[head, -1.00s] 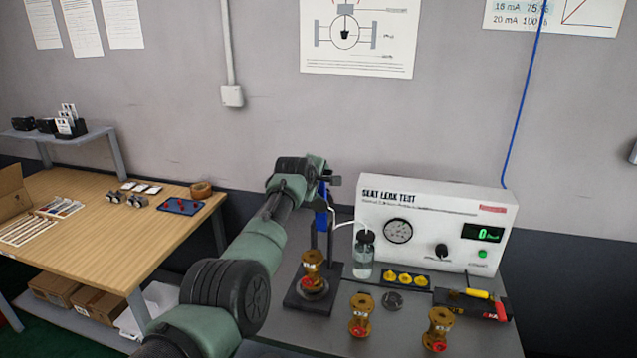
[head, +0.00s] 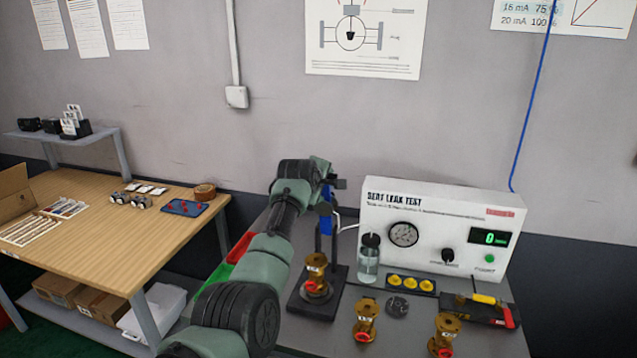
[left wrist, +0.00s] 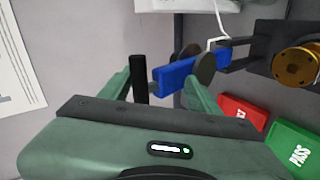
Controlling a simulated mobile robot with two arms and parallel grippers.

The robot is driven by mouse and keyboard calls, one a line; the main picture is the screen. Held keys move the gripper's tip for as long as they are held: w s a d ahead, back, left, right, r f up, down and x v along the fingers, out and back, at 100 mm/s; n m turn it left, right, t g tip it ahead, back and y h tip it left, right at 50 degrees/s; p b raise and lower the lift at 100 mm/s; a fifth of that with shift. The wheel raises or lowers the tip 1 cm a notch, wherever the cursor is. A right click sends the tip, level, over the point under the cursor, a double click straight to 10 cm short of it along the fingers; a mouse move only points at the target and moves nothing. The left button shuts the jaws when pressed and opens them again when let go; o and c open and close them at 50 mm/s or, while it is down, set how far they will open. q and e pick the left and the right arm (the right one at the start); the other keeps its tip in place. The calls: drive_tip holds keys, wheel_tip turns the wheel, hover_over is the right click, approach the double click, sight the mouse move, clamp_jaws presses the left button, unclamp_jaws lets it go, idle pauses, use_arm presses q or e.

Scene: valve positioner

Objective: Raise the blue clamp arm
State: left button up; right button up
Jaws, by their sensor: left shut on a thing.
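The blue clamp arm (head: 326,222) stands roughly upright on the dark clamp stand (head: 337,285) in the head view, partly hidden by my left wrist. In the left wrist view the blue clamp arm (left wrist: 176,74) lies across between the fingers. My left gripper (head: 330,187) is at its upper end and shut on it; it also shows in the left wrist view (left wrist: 170,80). The exact contact is partly hidden. A brass valve (head: 316,275) stands on the stand's base below the clamp. My right gripper is not in view.
The white seat leak tester (head: 440,228) stands behind, with a bottle (head: 369,260) beside it. Two brass valves (head: 365,320) (head: 445,335) stand in front. Yellow parts (head: 410,283) and a red-handled tool (head: 507,317) lie to the right. Red (left wrist: 243,110) and green (left wrist: 292,145) bins are nearby.

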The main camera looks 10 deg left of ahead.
use_arm(q)
drive_tip(key=b+v, duration=0.2)
drive_tip(key=v, duration=0.5)
drive_tip(key=shift+w+r, duration=0.1)
